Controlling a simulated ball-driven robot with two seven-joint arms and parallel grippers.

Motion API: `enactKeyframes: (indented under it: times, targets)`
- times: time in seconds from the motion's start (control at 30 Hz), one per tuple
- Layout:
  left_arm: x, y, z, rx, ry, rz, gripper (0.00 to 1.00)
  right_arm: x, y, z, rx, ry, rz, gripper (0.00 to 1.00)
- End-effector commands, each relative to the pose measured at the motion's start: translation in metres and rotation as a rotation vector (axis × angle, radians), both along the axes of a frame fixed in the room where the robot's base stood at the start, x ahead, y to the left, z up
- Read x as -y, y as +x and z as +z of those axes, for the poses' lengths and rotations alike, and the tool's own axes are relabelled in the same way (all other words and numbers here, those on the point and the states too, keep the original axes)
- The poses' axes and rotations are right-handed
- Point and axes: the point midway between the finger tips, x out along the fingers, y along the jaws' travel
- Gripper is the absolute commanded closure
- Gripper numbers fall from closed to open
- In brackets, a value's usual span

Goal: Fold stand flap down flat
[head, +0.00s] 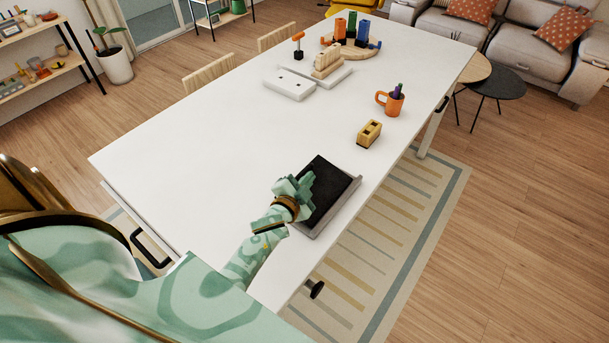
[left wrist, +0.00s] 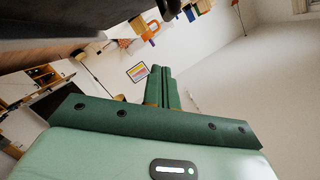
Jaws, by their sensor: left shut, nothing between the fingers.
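The stand (head: 352,190) lies near the table's right edge, with a light grey base and a dark, nearly black flap (head: 332,184) over it. I cannot tell whether the flap lies fully flat or is slightly tilted. My left gripper (head: 303,183) is at the flap's left edge and hides part of it; whether it touches is unclear. In the left wrist view its green fingers (left wrist: 160,72) are together with nothing between them. A dark surface (left wrist: 60,28), apparently the flap, fills the upper left there. My right gripper is not in view.
Beyond the stand are a yellow block (head: 369,133) and an orange mug (head: 391,102) holding pens. A white slab (head: 290,85) and colourful cylinders (head: 351,26) stand farther back. The white table's left half (head: 200,150) is clear.

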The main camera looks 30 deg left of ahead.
Motion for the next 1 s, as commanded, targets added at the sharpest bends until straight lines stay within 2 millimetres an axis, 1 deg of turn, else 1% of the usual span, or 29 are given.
enactKeyframes:
  times: [0.03, 0.17, 0.2, 0.23, 0.4, 0.57, 0.87, 1.0]
  targets:
    - [-0.001, 0.012, -0.003, 0.002, -0.001, 0.0, 1.0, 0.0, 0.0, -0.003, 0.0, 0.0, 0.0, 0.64]
    - [-0.004, 0.037, -0.008, 0.001, 0.0, -0.001, 1.0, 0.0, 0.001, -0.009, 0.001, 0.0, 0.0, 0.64]
    - [-0.01, 0.034, -0.016, -0.003, 0.001, 0.001, 1.0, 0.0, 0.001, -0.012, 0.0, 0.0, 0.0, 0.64]
    - [-0.015, 0.034, -0.019, -0.003, 0.002, 0.001, 1.0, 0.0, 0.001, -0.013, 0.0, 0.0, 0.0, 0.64]
    - [-0.027, 0.034, -0.031, -0.002, 0.002, 0.0, 1.0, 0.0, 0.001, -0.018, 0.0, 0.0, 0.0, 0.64]
    - [-0.032, 0.035, -0.034, 0.0, 0.001, -0.002, 1.0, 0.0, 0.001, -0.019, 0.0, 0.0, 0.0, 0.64]
    - [-0.032, 0.034, -0.035, 0.0, -0.002, -0.002, 1.0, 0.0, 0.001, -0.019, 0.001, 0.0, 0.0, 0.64]
    - [-0.042, 0.035, -0.045, -0.013, -0.107, -0.003, 1.0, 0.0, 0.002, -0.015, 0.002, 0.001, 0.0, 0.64]
